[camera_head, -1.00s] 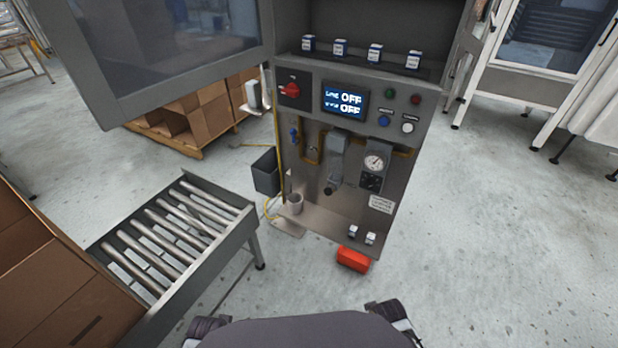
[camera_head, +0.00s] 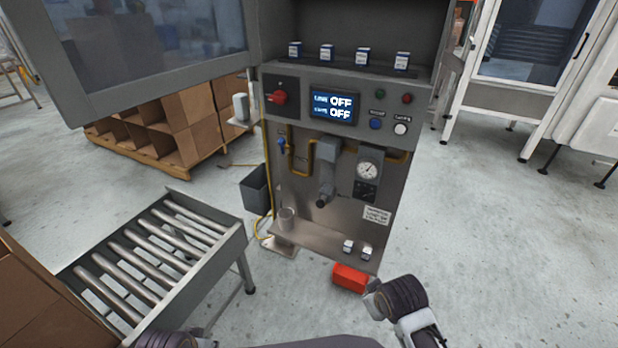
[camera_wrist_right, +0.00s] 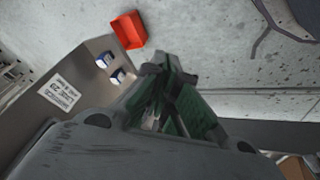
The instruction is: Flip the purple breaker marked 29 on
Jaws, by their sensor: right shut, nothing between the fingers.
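My left gripper is not in view.
A red open bin (camera_head: 350,278) lies on the floor at the cabinet's foot; it also shows in the right wrist view (camera_wrist_right: 128,29). A roller conveyor (camera_head: 150,255) stands at left, a dark waste bin (camera_head: 256,188) beside the cabinet.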

